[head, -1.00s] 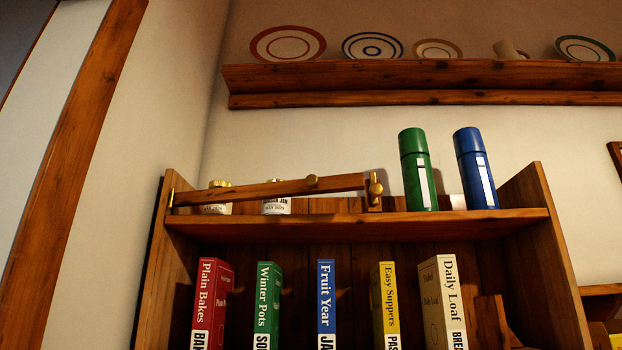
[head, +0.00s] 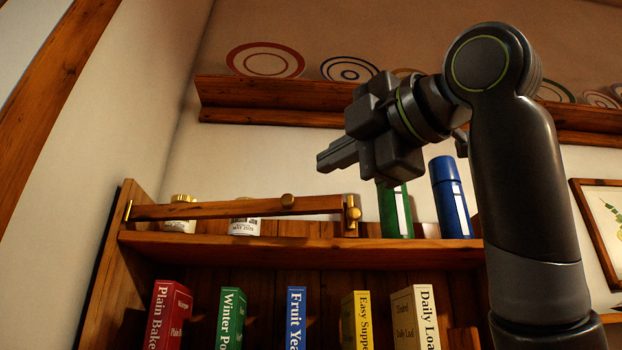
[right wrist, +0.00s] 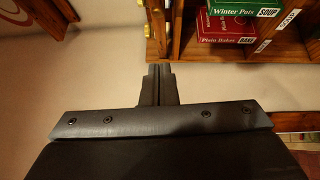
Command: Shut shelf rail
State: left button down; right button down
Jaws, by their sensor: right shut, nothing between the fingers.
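The wooden shelf rail (head: 235,207) spans the left part of the top shelf in the head view. Its left end meets a brass fitting (head: 129,210) on the side panel. A round knob (head: 287,200) sits on the rail. Its right end is near a wooden post with a brass catch (head: 352,214); the rail slants against the shelf edge and seems swung outward, but I cannot tell how far. My right gripper (head: 328,160) is shut and empty, above the rail's right end, pointing left. Its fingers also show in the right wrist view (right wrist: 158,78). My left gripper is out of view.
Two jars (head: 244,226) stand behind the rail. A green flask (head: 395,212) and a blue flask (head: 451,197) stand to its right. Books (head: 296,318) fill the shelf below. A plate ledge (head: 265,100) runs above.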

jog(key=w+d+p+x, duration=0.1)
jog(key=d+p+x, duration=0.1)
jog(key=p+x, duration=0.6)
jog(key=x, duration=0.4)
jog(key=shift+w, duration=0.45)
jog(key=shift+d, duration=0.1)
